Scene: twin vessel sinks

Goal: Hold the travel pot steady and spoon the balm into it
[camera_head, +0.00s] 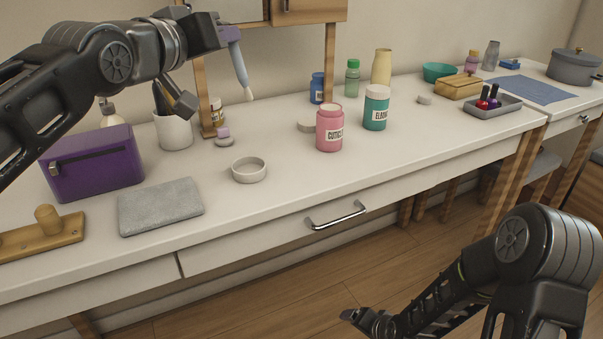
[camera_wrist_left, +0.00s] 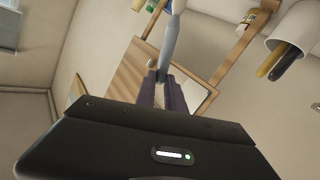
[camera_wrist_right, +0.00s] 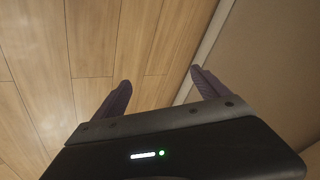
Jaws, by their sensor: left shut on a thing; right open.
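My left gripper (camera_head: 228,37) is shut on a grey-blue spoon-like tool (camera_head: 239,68), held high above the counter with its pale tip down. The left wrist view shows the tool's handle (camera_wrist_left: 170,42) between the fingers (camera_wrist_left: 165,80). A small, shallow, pale round pot (camera_head: 249,172) stands open on the counter below. A pink jar (camera_head: 330,133) with a label like "CUTICLE" and a teal jar (camera_head: 376,107) with a label like "ELBOW" stand to its right. My right gripper (camera_wrist_right: 160,82) is open and empty over the floor, in front of the counter.
A purple box (camera_head: 92,165), a grey folded cloth (camera_head: 160,207) and a wooden peg rail (camera_head: 45,232) lie on the left. A white cup (camera_head: 174,132) and a wooden post (camera_head: 330,62) stand behind. A drawer handle (camera_head: 336,215) juts from the counter front. A tray (camera_head: 495,106) holds small bottles at right.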

